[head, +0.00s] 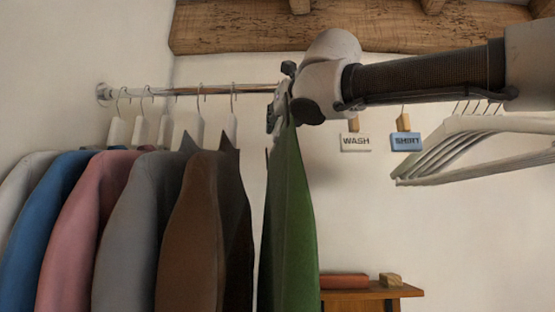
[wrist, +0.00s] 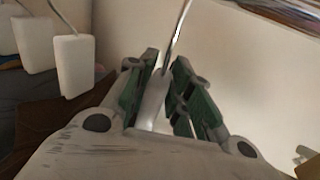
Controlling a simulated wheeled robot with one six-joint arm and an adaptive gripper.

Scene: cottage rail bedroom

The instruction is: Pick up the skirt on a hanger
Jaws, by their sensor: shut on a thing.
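A green garment (head: 290,225) hangs below my gripper (head: 278,108) in the head view, right of the other clothes. It is seen nearly edge-on, so I cannot tell from its shape whether it is a skirt. In the wrist view my gripper (wrist: 158,75) is shut on a white hanger (wrist: 152,108), with a finger on each side of it. The hanger's thin metal hook (wrist: 178,35) rises above the fingers. Its upper end is out of the wrist view and hidden behind my gripper in the head view, so I cannot tell whether it rests on the rail.
A metal rail (head: 250,89) carries several jackets, including a brown one (head: 190,235), close on the left. Bare white hangers (head: 470,150) hang at right. WASH (head: 356,142) and SHIRT (head: 406,142) tags hang behind my arm. A wooden shelf (head: 375,293) stands low behind.

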